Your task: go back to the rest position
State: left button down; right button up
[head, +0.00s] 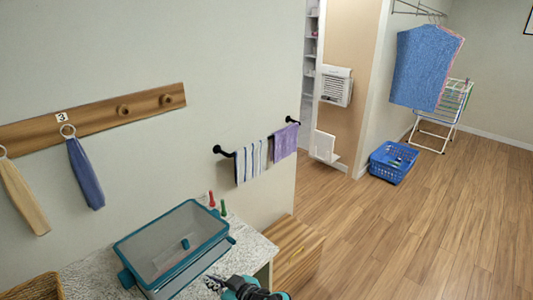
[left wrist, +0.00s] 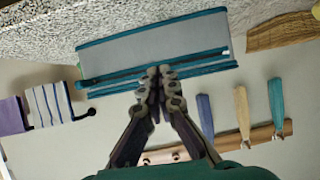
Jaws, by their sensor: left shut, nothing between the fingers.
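My left gripper (head: 214,281) is at the bottom of the head view, in front of the counter and just right of the teal-rimmed container (head: 118,247). The left wrist view, which is upside down, shows its fingers (left wrist: 158,75) closed together with nothing between them. The container (left wrist: 150,45) shows behind the fingertips there; whether they touch it I cannot tell. My right gripper is not in view.
A speckled counter (head: 97,268) holds the container. A striped towel (head: 250,162) and a purple towel (head: 284,143) hang on a wall bar. A blue towel (head: 85,175) hangs from a wooden rail (head: 95,120). A blue basket (head: 391,163) stands on open floor.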

pick_arm(q)
jog(key=s+r+m+h, duration=0.1)
jog(key=s+m+h, duration=0.8)
jog(key=m+h, duration=0.1)
jog(key=shift+s+m, duration=0.3)
jog(key=shift+s, duration=0.05)
